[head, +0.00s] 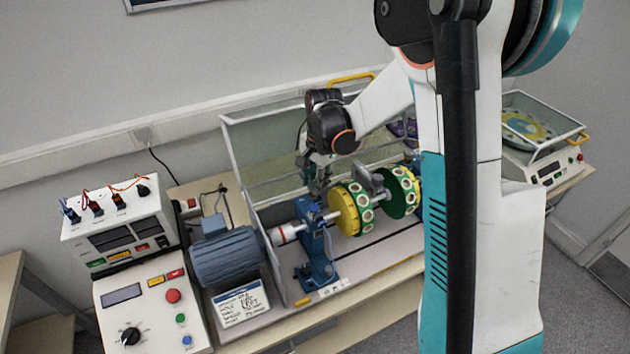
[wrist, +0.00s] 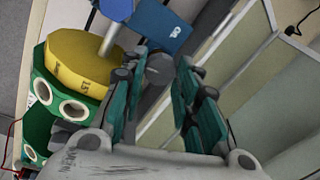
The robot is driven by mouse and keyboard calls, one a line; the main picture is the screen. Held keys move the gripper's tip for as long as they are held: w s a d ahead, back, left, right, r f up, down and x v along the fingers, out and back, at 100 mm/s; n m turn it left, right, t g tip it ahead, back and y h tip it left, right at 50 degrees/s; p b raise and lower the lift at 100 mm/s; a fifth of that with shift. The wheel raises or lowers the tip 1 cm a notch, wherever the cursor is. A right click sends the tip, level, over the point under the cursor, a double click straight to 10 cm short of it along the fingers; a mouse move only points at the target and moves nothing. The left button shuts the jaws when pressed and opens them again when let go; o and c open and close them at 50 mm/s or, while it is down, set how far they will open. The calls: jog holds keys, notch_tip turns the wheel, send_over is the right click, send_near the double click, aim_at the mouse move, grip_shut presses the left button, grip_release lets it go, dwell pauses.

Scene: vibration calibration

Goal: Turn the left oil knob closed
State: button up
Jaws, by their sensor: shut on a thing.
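My gripper (head: 318,180) reaches down over the top of the left blue bearing stand (head: 313,240). In the wrist view its two green fingers (wrist: 161,72) stand on either side of a small dark grey round knob (wrist: 159,67), and they are shut on it. The knob sits beside the stand's blue top (wrist: 160,22). In the head view the gripper hides the knob, and its turn angle cannot be told.
A yellow and green disc (head: 349,210) sits on the shaft just right of the stand, close to my gripper. A second green disc (head: 400,192) is farther right. A blue motor (head: 226,258) and control boxes (head: 128,237) stand left. A clear guard panel (head: 262,150) is behind.

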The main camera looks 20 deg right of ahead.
jog(key=n+b, duration=0.1)
jog(key=n, duration=0.3)
jog(key=shift+w+f+n, duration=0.1)
jog(key=shift+n, duration=0.2)
jog(key=n+b, duration=0.1)
jog(key=n, duration=0.2)
jog(key=shift+n+g+y, duration=0.3)
jog(key=n+b, duration=0.1)
jog(key=n, duration=0.3)
jog(key=shift+w, duration=0.1)
jog(key=shift+n+g+b, duration=0.3)
jog(key=shift+n+g, duration=0.1)
jog(key=shift+n, duration=1.5)
jog(key=o, duration=1.1)
jog(key=r, duration=0.8)
jog(key=d+r, duration=0.1)
jog(key=r, duration=0.3)
jog(key=shift+w+d, duration=0.1)
jog(key=shift+w, duration=0.15)
